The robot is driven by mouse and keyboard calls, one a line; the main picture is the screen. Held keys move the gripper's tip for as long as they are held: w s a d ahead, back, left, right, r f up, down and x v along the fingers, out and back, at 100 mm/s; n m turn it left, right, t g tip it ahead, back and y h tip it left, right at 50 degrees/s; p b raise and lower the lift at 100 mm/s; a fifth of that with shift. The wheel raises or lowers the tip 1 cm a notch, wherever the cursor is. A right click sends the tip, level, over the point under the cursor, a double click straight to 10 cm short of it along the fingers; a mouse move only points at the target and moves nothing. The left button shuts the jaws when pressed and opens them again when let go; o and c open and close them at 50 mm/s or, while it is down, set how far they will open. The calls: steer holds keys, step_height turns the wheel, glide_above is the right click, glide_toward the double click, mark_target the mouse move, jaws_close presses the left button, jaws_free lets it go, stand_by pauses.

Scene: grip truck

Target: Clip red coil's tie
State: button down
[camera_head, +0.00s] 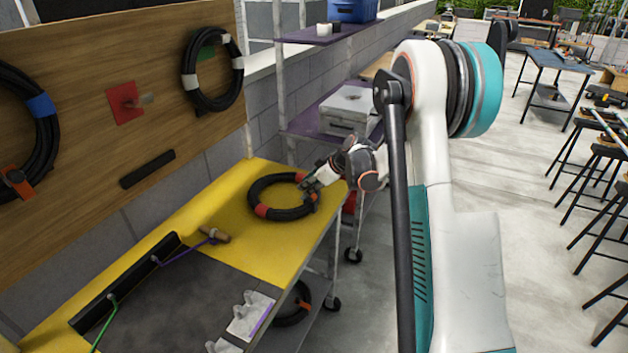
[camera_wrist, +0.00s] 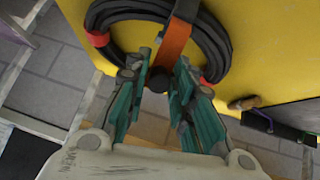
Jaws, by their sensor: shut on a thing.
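A black coil with red bands (camera_head: 258,210) lies on the yellow tabletop (camera_head: 222,257), near its right end. The coil also shows in the wrist view (camera_wrist: 215,38), with a red band at its left. An orange tie (camera_wrist: 175,38) wraps across the coil's near side, with a dark round end (camera_wrist: 158,80) between my fingers. My gripper (camera_head: 310,192) reaches the coil's right side. In the wrist view its teal fingers (camera_wrist: 163,68) are shut on the tie at its dark end. The exact contact is partly hidden by the fingers.
A board (camera_head: 80,75) behind the table carries a blue-banded coil (camera_head: 50,135), a white-banded coil (camera_head: 188,62) and a bare red plate peg (camera_head: 125,102). A wooden-handled tool (camera_head: 215,235) lies left of the coil. A shelf rack (camera_head: 283,80) stands behind.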

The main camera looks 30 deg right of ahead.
mark_target(303, 196)
steer(key=shift+w+a+f+g+h+p, duration=0.15)
steer(key=shift+w+a+g+h+p, duration=0.15)
steer(key=shift+g, duration=0.3)
steer(key=shift+w+a+f+g+h+p, duration=0.2)
steer(key=shift+w+g+h, duration=0.15)
steer(key=shift+g, duration=0.25)
steer(key=shift+w+a+f+g+h+p, duration=0.1)
steer(key=shift+w+f+g+h+p, duration=0.1)
steer(key=shift+f+g+h, duration=0.45)
steer(key=shift+w+a+f+g+h+p, duration=0.1)
steer(key=shift+w+g+h, duration=0.15)
steer(key=shift+g, duration=0.7)
steer(key=c, duration=1.5)
jaws_free()
steer(key=r, duration=0.4)
steer(key=s+r, duration=0.1)
steer(key=r, duration=0.3)
steer(key=s+d+r, duration=0.1)
steer(key=r, duration=0.3)
steer(key=shift+f, duration=0.1)
